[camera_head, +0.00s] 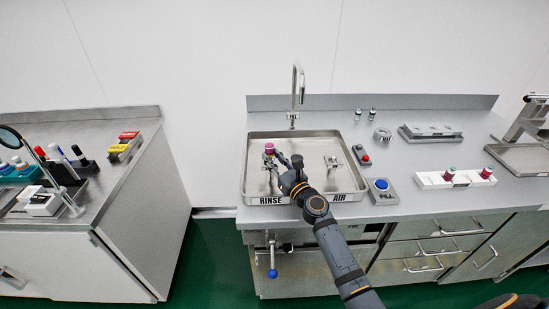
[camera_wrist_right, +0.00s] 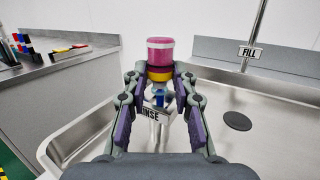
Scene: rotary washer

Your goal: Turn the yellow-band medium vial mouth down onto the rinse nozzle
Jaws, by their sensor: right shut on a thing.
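The yellow-band vial (camera_wrist_right: 160,52) has a pink body, with its yellow band below the pink part in the right wrist view. It stands roughly upright along its axis, and in the head view it shows as a small pink piece (camera_head: 269,147) above the sink's left side. My right gripper (camera_wrist_right: 160,76) is shut on it around the band; in the head view the gripper (camera_head: 273,157) reaches in from the lower right. The rinse nozzle (camera_wrist_right: 155,115), with a RINSE label, is directly below the vial. A blue part shows between them; whether vial and nozzle touch is unclear. My left gripper is out of view.
The steel sink tray (camera_head: 345,183) has an air nozzle (camera_head: 333,163) on its right. A tall faucet (camera_head: 297,92) stands behind.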

